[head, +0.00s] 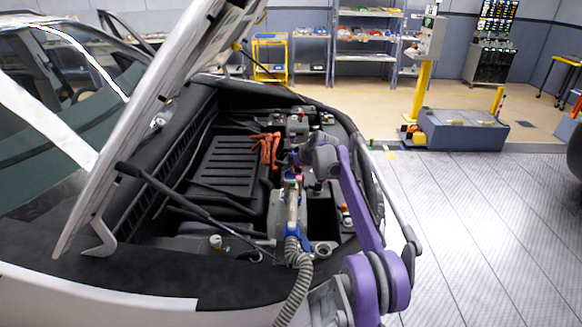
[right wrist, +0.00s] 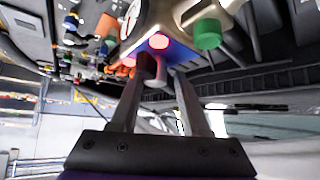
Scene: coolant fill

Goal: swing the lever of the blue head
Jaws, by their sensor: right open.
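The blue head (head: 292,229) sits in the engine bay at the top of a grey corrugated hose (head: 296,270), with a metal body and small green and red parts above it. In the right wrist view its blue body (right wrist: 185,72) lies just beyond my fingertips, with a round white gauge, a lit red button (right wrist: 158,41) and a green knob (right wrist: 207,33). A dark red stub (right wrist: 147,66), possibly the lever's grip, is by the left fingertip; I cannot tell if they touch. My right gripper (right wrist: 163,78) is open. My left gripper is out of view.
Orange cables (head: 268,148) and a reservoir cap (head: 215,241) are in the bay. The floor right of the car is clear up to a grey-blue box (head: 460,132).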

